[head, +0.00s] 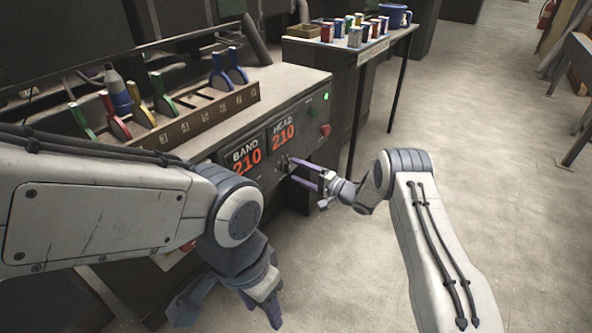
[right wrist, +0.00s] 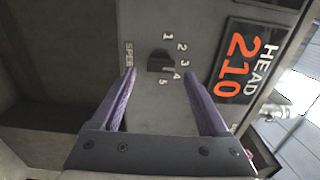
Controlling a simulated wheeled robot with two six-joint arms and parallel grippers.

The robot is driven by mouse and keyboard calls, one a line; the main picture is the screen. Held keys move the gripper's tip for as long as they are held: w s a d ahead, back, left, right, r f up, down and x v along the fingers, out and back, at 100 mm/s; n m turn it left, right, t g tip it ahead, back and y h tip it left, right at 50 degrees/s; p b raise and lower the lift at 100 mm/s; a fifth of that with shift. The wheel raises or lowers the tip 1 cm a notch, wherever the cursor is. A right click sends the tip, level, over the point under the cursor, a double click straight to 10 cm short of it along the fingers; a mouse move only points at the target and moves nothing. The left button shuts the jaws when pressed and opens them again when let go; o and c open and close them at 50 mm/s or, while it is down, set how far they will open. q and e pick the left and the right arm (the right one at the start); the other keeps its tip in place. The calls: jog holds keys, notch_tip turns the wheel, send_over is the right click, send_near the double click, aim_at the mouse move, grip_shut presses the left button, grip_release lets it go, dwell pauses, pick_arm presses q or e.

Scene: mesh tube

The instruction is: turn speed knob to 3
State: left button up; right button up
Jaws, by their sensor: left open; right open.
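The speed knob (right wrist: 160,61) is a small dark knob on the grey panel front in the right wrist view. The numbers 1 to 5 curve around its right side, with a partly covered "SPEE" label at its left. Which number it points at is hard to tell. My right gripper (head: 291,170) is open at the panel face below the HEAD display. In its wrist view, the purple fingers of this gripper (right wrist: 160,74) stand either side of the knob, apart from it. My left gripper (head: 229,308) is open and empty, low in front of the machine.
The BAND display (head: 246,160) and HEAD display (head: 283,134) both read 210. A green light (head: 326,97) and a red button (head: 325,130) sit right of them. Coloured levers (head: 160,93) stand on top. A side table (head: 365,50) holds several cans and a mug.

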jog(key=p+v, duration=0.1)
jog(key=v, duration=0.8)
jog(key=w+a+r+n+h, duration=0.1)
jog(key=a+r+n+h, duration=0.3)
jog(key=a+r+h, duration=0.45)
jog(key=s+r+n+g+h, duration=0.1)
jog(key=s+r+n+h, duration=0.1)
jog(key=s+r, duration=0.35)
jog(key=s+d+r+n+g+h, duration=0.15)
jog(key=s+n+g, duration=0.3)
jog(key=s, duration=1.45)
jog(key=s+d+r+n+g+h, duration=0.15)
jog(key=s+n+g, duration=0.3)
jog(key=s, duration=1.55)
notch_tip(320, 180, up, 23)
jog(key=p, duration=2.4)
jog(key=shift+d+m+g+p, duration=0.3)
jog(key=shift+d, duration=0.1)
